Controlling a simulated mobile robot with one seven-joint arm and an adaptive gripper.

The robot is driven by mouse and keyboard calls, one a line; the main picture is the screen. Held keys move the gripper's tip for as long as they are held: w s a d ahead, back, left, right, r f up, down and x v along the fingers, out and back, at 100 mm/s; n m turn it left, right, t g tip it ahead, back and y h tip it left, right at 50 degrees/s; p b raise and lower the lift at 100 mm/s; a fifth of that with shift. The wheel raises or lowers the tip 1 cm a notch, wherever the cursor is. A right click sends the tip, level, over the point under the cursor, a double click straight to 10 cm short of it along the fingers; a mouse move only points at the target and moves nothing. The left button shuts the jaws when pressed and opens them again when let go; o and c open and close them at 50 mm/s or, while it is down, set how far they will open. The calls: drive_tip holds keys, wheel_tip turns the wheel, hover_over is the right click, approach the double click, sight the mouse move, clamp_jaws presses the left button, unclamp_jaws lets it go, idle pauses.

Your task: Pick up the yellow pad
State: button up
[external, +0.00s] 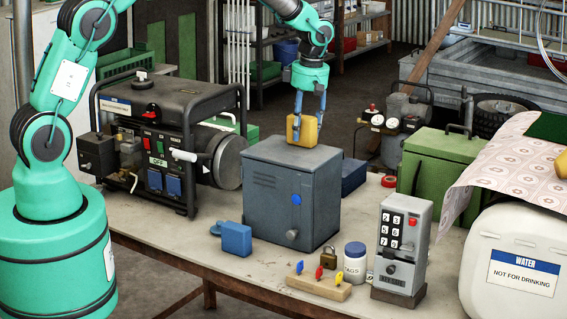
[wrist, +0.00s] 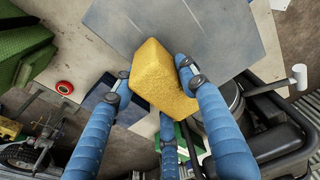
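The yellow pad (external: 304,131) is a thick block at the top of the grey-blue metal cabinet (external: 262,190) in the external view. My gripper (external: 309,118) points down over it, with blue fingers on either side of the pad. In the wrist view the pad (wrist: 160,82) sits between the blue fingers of my gripper (wrist: 154,71), with the cabinet top (wrist: 215,35) behind it. The fingertips are close to the pad's sides. I cannot tell whether they press on it, or whether the pad rests on the cabinet or is just above it. Its underside is hidden.
A black generator (external: 170,135) stands left of the cabinet, and a green metal box (external: 440,160) stands to the right. A keypad box (external: 402,245), a padlock (external: 328,258), a jar (external: 355,264) and a blue item (external: 236,239) are in front. A red tape roll (external: 389,181) lies behind.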

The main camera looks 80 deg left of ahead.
sight(304, 115)
drive_tip(key=shift+r, duration=0.1)
idle(0.3)
drive_tip(key=shift+r, duration=1.45)
drive_tip(key=shift+s+d+r, duration=0.1)
drive_tip(key=shift+s+r, duration=0.15)
drive_tip(key=s+d, duration=0.3)
drive_tip(key=s, duration=0.4)
drive_tip(key=s+d+r+b, duration=0.1)
drive_tip(key=s+d, duration=0.2)
drive_tip(key=s, duration=0.4)
drive_tip(key=shift+d+r, duration=0.15)
drive_tip(key=shift+r, duration=0.05)
drive_tip(key=shift+r, duration=0.1)
